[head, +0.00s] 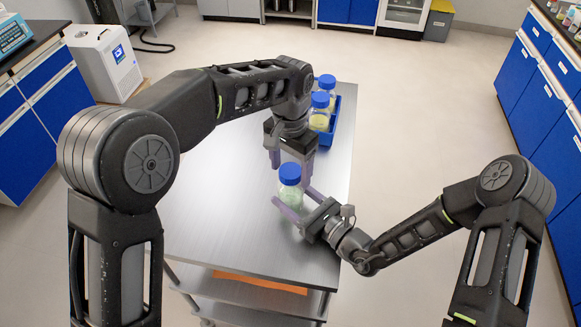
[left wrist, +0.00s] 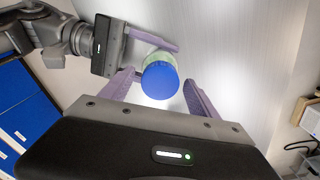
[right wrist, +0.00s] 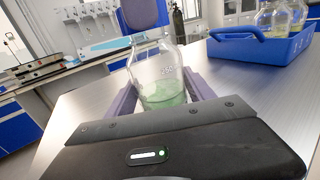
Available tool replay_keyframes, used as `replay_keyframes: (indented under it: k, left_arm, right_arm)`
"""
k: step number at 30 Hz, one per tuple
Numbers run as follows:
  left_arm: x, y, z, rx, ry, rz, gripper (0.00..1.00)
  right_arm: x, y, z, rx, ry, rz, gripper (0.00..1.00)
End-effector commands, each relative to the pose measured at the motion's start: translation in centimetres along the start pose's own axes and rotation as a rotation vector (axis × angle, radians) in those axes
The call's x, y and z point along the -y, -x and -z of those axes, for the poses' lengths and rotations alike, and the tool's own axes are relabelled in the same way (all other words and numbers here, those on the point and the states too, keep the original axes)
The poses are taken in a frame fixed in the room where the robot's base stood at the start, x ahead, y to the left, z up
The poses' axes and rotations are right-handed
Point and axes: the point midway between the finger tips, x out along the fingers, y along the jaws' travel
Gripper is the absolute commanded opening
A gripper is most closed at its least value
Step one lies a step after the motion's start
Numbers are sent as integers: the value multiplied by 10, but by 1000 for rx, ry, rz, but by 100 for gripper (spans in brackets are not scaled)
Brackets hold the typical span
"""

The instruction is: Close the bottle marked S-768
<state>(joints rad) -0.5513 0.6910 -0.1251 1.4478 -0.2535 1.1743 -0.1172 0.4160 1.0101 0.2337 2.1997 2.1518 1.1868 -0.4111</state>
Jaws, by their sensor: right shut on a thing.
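A clear glass bottle (head: 291,192) with pale green liquid and a blue cap (head: 289,173) stands upright above the metal cart top. No marking S-768 is readable on it. My right gripper (head: 292,202) is shut on the bottle body, one purple finger on each side; the right wrist view shows the glass (right wrist: 160,75) between the fingers. My left gripper (head: 290,163) points down just above the cap, open. In the left wrist view the cap (left wrist: 160,80) lies between the spread purple fingers, with visible gaps on both sides. Whether the cap is threaded on tightly cannot be told.
A blue rack (head: 333,125) with several blue-capped bottles (head: 320,112) stands at the far right of the cart top (head: 215,215), behind my left gripper. The cart's left and near parts are clear. Blue cabinets (head: 540,80) line the room's sides.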

Motion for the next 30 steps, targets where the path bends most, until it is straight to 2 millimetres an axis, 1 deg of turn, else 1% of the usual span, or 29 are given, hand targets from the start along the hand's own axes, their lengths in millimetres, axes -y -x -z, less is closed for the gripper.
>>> replay_keyframes:
  k: [8, 11, 14, 24, 27, 30]
  left_arm:
    - [0, 0, 0, 0, 1, 0, 73]
    - [0, 4, 0, -1, 1, 0, 73]
    - [0, 14, 1, -3, 2, 1, 73]
    - [0, 64, 1, -3, 0, 0, 73]
    - [0, 72, 0, -1, 0, 0, 73]
    - [0, 75, 0, 0, 0, 0, 73]
  right_arm:
    - [0, 0, 0, 1, 0, 0, 0]
    - [0, 0, 0, 1, 0, 0, 0]
    - [0, 0, 0, 1, 0, 0, 0]
    - [0, 0, 0, 1, 0, 0, 0]
    - [0, 0, 0, 1, 0, 0, 0]
    - [0, 0, 0, 1, 0, 0, 0]
